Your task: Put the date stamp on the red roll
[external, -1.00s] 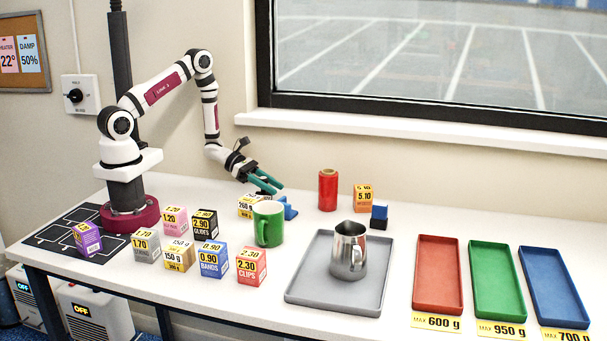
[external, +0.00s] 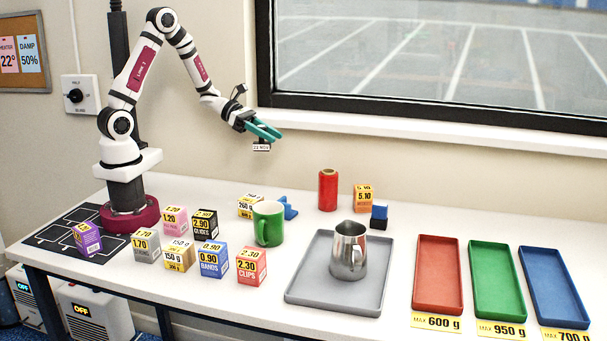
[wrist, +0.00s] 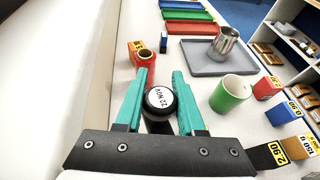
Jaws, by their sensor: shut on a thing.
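The date stamp (external: 261,147) is held in my gripper (external: 266,131), raised above the table behind the green mug. In the wrist view the round end of the stamp (wrist: 160,100), marked 22 NOV, sits between the two teal fingers of my gripper (wrist: 159,76). The red roll (external: 328,190) stands upright on the table near the wall, to the right of and lower than the gripper. In the wrist view the red roll (wrist: 145,58) shows just beyond the left fingertip.
A green mug (external: 268,222) stands nearest below, with a blue object (external: 288,209) behind it. An orange box (external: 363,198) is right of the roll. A metal jug (external: 348,250) stands on a grey tray (external: 303,290). Several price-labelled boxes stand at left.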

